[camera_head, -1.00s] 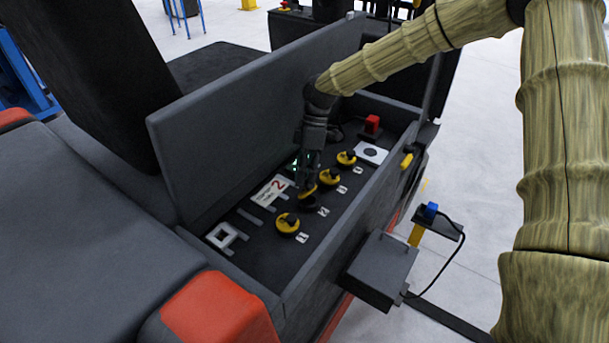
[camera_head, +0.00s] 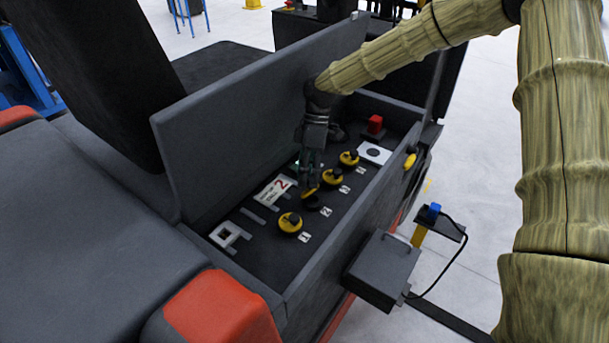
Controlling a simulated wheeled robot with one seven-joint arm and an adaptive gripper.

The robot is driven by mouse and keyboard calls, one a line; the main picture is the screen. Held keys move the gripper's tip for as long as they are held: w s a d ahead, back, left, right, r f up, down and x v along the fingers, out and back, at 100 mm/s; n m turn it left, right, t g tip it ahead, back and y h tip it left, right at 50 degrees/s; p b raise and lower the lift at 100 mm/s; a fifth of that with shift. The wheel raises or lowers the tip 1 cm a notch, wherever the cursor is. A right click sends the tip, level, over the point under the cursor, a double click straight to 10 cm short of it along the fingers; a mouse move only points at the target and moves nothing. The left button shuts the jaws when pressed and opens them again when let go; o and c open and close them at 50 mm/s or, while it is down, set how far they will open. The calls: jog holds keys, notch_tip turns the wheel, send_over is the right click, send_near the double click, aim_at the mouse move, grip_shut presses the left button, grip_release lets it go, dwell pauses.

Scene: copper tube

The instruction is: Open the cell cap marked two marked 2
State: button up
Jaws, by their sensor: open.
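The cell cap marked 2 (camera_head: 309,193) is the second yellow cap from the front in the row inside the dark battery compartment. Its yellow part looks tipped up, with a dark round patch in front of it, beside the white 2 label (camera_head: 327,212). My gripper (camera_head: 309,183) points down right at this cap and hides part of it. The fingers are open, but whether they touch the cap is hard to see. Nearby caps are the one marked 1 (camera_head: 290,222), the third (camera_head: 333,177) and the fourth (camera_head: 349,158), all looking flat and closed.
The raised grey lid panel (camera_head: 255,115) stands close behind my gripper. A red block (camera_head: 375,125) and a white plate (camera_head: 374,152) lie at the compartment's far end. A grey box (camera_head: 383,270) juts from its outer side.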

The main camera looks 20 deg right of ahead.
jog(key=v, duration=0.7)
jog(key=shift+r, duration=0.2)
jog(key=shift+a, duration=0.1)
